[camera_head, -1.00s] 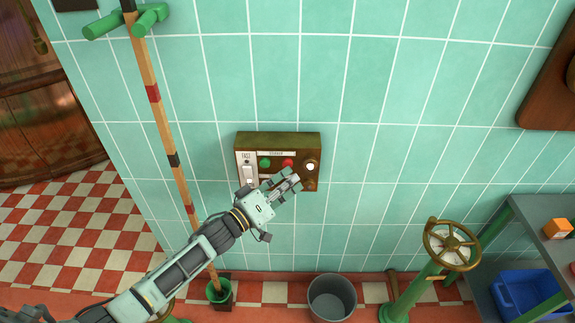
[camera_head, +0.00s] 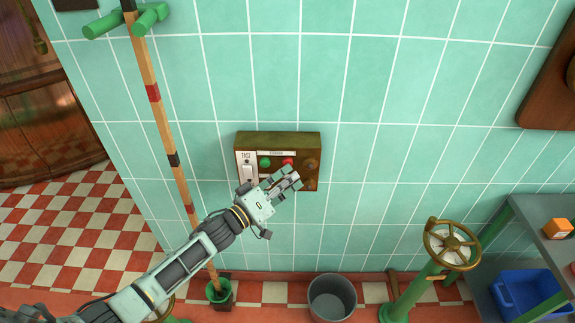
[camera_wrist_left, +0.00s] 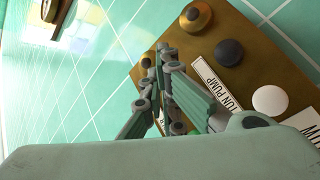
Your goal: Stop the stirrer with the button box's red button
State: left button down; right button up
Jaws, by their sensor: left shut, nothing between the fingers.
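The button box (camera_head: 278,141) is mounted on the tiled wall. Its green button (camera_head: 265,161) and red button (camera_head: 288,160) sit side by side in the upper row. A round lamp (camera_head: 310,165) at its right end is dark. My left gripper (camera_head: 295,175) is shut and empty, just below the red button; I cannot tell if it touches. In the left wrist view the fingers (camera_wrist_left: 163,52) lie close over the box. A black button (camera_wrist_left: 229,52), a white button (camera_wrist_left: 270,100) and an amber dome (camera_wrist_left: 196,15) show there; the red button is hidden. My right gripper is not in view.
Below are a grey bucket (camera_head: 332,298) and a brass valve wheel (camera_head: 451,244). A shelf with a blue bin (camera_head: 527,295) stands at right. The wall around the box is clear.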

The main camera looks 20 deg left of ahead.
pick_arm(q)
jog(key=shift+r, duration=0.1)
dwell(0.3)
jog(key=shift+s+d+p, duration=0.2)
jog(key=shift+s+p, duration=0.4)
jog(key=shift+s, duration=0.2)
jog(key=s+p, duration=0.1)
jog(key=s, duration=0.1)
jog(key=s+d+p, duration=0.1)
jog(key=s, duration=0.1)
jog(key=shift+s+d+p, duration=0.2)
jog(key=shift+s+p, duration=0.15)
jog(key=shift+s, duration=0.05)
dwell(0.4)
